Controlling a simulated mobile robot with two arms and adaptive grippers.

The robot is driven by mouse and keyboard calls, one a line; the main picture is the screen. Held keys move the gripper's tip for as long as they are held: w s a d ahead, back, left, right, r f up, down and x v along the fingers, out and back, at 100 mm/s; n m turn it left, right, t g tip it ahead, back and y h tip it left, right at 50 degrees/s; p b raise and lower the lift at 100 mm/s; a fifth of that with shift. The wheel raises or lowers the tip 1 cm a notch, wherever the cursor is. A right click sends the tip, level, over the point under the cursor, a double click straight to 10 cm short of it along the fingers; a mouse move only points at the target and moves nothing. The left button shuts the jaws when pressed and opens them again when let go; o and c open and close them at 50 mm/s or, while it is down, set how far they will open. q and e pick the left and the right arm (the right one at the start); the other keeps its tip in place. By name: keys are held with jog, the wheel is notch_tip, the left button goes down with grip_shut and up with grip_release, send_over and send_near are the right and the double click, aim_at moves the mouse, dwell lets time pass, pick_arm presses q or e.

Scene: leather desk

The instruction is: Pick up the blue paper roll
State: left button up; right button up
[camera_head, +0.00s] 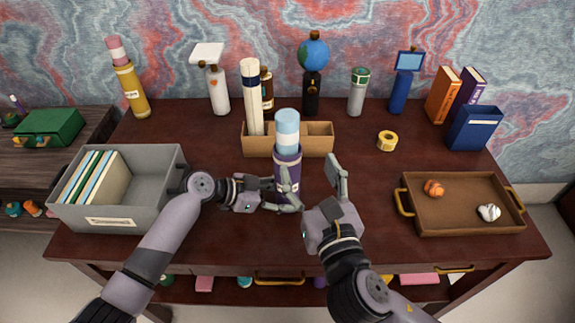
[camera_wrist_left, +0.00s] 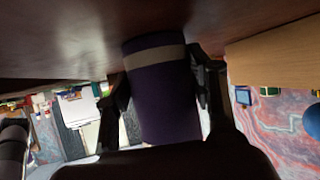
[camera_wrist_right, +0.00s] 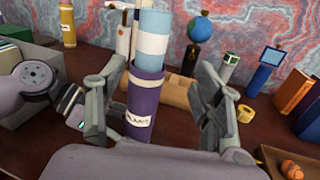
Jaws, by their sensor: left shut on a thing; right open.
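The blue paper roll (camera_head: 287,132), light blue with a white band, stands upright in a purple tube (camera_head: 288,161) with a label, in front of the wooden box. My left gripper (camera_head: 287,190) is shut on the lower part of the tube; the tube (camera_wrist_left: 162,95) sits between its fingers in the left wrist view. My right gripper (camera_head: 318,188) is open at the right of the tube. In the right wrist view the blue roll (camera_wrist_right: 152,38) rises beyond and between its open fingers (camera_wrist_right: 158,95), nearer the left finger. The roll's lower end is hidden inside the tube.
A long wooden box (camera_head: 318,141) holding a cream roll (camera_head: 251,98) stands just behind. A grey file bin (camera_head: 150,180) is at left, a brown tray (camera_head: 455,222) at right. Yellow tape (camera_head: 387,140) lies at back right. Bottles line the back edge.

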aim_at(290, 141)
jog(key=shift+n, duration=0.4)
jog(key=x, duration=0.3)
jog(key=a+x, duration=0.1)
jog(key=x, duration=0.2)
jog(key=shift+a, duration=0.2)
jog(key=x, duration=0.5)
jog(key=shift+r, duration=0.2)
jog(key=shift+c, duration=0.5)
grip_shut()
